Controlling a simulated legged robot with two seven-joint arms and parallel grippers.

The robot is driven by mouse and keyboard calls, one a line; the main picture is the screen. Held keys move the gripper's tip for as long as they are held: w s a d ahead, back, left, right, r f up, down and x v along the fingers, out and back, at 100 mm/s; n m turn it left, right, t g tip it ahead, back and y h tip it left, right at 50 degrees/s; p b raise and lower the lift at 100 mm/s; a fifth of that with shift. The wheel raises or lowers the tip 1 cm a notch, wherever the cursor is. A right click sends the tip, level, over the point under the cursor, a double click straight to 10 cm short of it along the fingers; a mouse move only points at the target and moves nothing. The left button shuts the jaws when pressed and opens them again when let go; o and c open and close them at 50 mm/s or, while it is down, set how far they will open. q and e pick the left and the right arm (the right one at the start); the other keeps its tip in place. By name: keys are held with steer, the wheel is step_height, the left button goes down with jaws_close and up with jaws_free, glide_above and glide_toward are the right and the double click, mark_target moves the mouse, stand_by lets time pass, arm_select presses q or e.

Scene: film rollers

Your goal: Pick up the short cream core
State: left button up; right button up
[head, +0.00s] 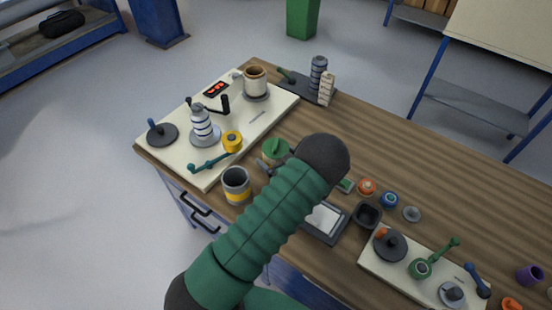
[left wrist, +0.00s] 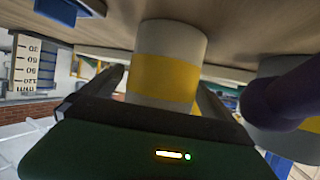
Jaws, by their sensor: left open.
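A short cream core (left wrist: 165,45) with a broad yellow band fills the middle of the left wrist view. My left gripper (left wrist: 163,88) is open, with one dark finger on each side of this core. I cannot tell whether the fingers touch it. In the head view my green left arm crosses the middle, and its dark gripper (head: 264,167) is mostly hidden behind the arm. A round green-topped thing (head: 275,148) shows beside it; I cannot tell whether it is the same core. My right gripper is not in view.
A grey cup-like core with a yellow band (head: 236,185) stands close by on the left. A pale board (head: 180,165) carries a striped spool (head: 201,122) and a cream-brown core (head: 255,78). A grey tray (head: 325,222) and small black bin (head: 367,214) lie right of my arm.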

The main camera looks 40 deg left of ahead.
arm_select(q)
steer(key=shift+r, duration=0.1)
steer(key=c, duration=1.6)
